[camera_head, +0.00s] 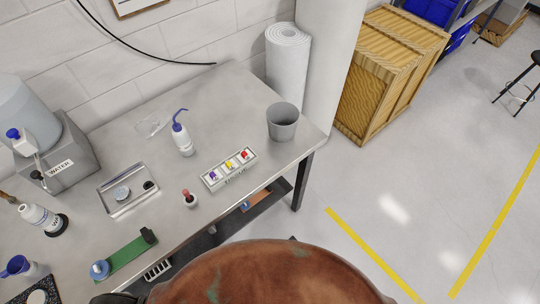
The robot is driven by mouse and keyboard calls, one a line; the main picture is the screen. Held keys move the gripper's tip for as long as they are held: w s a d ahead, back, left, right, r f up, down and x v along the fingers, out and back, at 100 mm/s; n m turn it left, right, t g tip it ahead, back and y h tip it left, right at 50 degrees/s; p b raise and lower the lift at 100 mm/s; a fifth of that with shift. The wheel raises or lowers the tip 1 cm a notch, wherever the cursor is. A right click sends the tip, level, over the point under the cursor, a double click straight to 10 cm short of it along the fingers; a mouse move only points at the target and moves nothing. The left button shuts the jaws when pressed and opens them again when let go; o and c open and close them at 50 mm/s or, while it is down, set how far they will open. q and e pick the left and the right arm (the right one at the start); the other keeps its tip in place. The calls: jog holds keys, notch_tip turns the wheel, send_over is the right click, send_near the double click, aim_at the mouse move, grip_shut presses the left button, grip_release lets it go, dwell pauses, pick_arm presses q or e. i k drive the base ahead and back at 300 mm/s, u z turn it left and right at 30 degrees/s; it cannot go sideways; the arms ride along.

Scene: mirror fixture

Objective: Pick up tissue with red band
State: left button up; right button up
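A small white tissue tray (229,168) labelled TISSUE lies near the right front of the grey bench. It holds three white tissues in a row, each with a coloured band. The tissue with the red band (245,155) is at the right end. The tissue with the yellow band (229,164) is in the middle, and the tissue with the purple-blue band (214,175) is at the left end. Neither of my grippers is in view.
A grey cup-shaped bin (282,121) stands behind and right of the tray. A wash bottle (181,134) and a red-topped dropper bottle (189,198) stand to its left. A metal tray (113,189), water tank (27,110) and green fixture (125,258) are further left.

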aim_at(245, 156)
jog(key=z, duration=0.45)
jog(key=i, duration=0.75)
jog(key=u, duration=1.3)
